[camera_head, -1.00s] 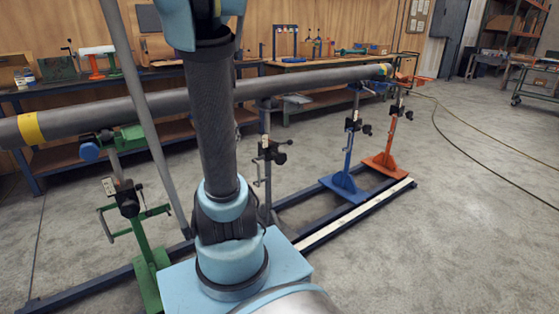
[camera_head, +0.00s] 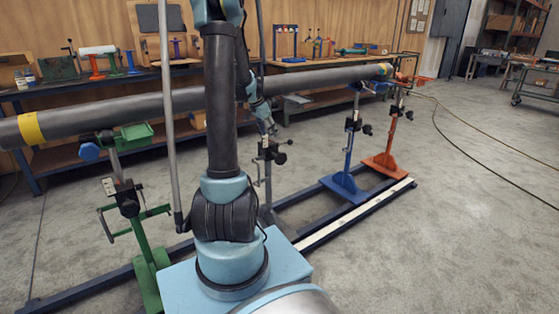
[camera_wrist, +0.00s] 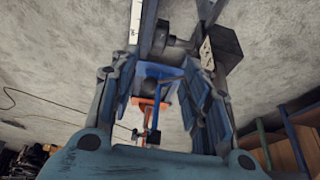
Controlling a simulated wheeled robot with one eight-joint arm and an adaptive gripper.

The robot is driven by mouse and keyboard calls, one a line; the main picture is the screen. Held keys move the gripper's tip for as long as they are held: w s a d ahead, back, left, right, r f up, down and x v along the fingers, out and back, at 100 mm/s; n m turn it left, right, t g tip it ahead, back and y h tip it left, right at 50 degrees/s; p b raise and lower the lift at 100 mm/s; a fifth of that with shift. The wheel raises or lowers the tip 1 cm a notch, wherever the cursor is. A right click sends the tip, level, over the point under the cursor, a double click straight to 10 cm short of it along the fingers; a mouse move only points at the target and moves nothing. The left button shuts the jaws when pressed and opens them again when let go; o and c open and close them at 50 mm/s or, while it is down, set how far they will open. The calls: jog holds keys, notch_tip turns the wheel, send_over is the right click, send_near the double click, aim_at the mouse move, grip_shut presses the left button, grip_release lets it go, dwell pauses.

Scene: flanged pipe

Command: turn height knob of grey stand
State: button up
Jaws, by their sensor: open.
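The grey stand (camera_head: 267,187) stands behind my arm in the head view, with its post under the long pipe. Its black clamp block and knob (camera_head: 280,157) show on the right of my arm. My gripper (camera_head: 268,126) is just above that block, pointing down. Whether it touches the stand cannot be told. In the wrist view my gripper (camera_wrist: 176,45) is open, one finger on each side. A dark block with a round part (camera_wrist: 166,42) and a dark faceted part (camera_wrist: 226,46) show near the fingertips. My arm hides part of the stand.
The dark pipe (camera_head: 320,77) runs across above the stands. A green stand (camera_head: 140,230) is at left, blue (camera_head: 347,165) and orange (camera_head: 389,140) stands at right. A workbench (camera_head: 60,90) lies behind the pipe. The floor at right is mostly clear.

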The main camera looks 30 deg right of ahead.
aim_at(279, 153)
jog(key=x, duration=1.7)
jog(key=shift+d+f, duration=0.2)
jog(key=shift+d, duration=0.05)
grip_shut()
